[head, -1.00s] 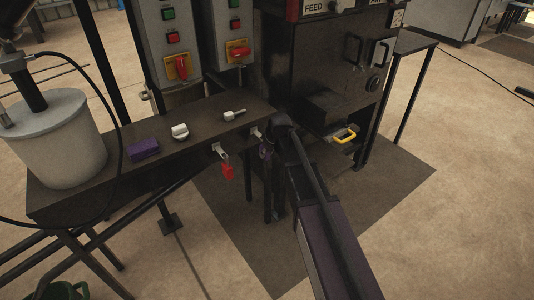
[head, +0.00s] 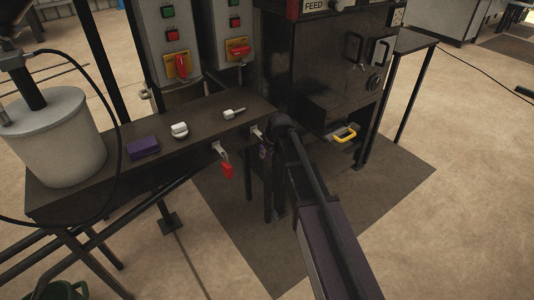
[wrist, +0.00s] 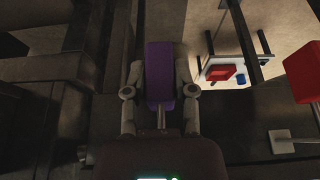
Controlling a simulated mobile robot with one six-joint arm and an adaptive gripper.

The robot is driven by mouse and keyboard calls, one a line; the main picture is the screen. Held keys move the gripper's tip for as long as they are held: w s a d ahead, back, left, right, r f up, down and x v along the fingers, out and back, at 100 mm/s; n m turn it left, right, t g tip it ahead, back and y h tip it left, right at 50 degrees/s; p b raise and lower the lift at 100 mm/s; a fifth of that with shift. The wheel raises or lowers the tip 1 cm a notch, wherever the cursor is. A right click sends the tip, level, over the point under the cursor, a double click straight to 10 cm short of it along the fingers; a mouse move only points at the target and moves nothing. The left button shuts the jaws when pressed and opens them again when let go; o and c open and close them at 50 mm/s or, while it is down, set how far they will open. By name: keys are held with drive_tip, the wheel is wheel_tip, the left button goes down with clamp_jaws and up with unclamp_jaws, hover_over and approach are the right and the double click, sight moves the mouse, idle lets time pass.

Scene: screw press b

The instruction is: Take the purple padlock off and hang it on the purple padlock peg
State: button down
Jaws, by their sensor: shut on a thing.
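The purple padlock (wrist: 160,72) is between the two fingers of my gripper (wrist: 160,88) in the wrist view, with a thin grey shackle or pin at its near end. In the head view a small part of the purple padlock (head: 263,151) shows below a pale peg fitting (head: 257,133) on the bench's front edge. My gripper there is mostly hidden behind my dark arm. I cannot tell whether the shackle is around that peg or clear of it. No label for the purple padlock peg can be read.
A red padlock (head: 227,170) hangs from a bracket just left of my gripper. The bench (head: 90,165) carries a purple box (head: 143,148), two small pale items and a grey pot (head: 63,140). The dark press (head: 320,70) with a yellow handle (head: 345,133) stands close on the right.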

drive_tip(key=shift+c, duration=1.8)
unclamp_jaws()
drive_tip(key=shift+r, duration=0.15)
drive_tip(key=shift+r+p, duration=0.6)
drive_tip(key=shift+p, duration=0.15)
drive_tip(key=s+d, duration=0.5)
drive_tip(key=s, duration=0.3)
drive_tip(key=shift+s+d, duration=0.2)
drive_tip(key=shift+d, duration=0.2)
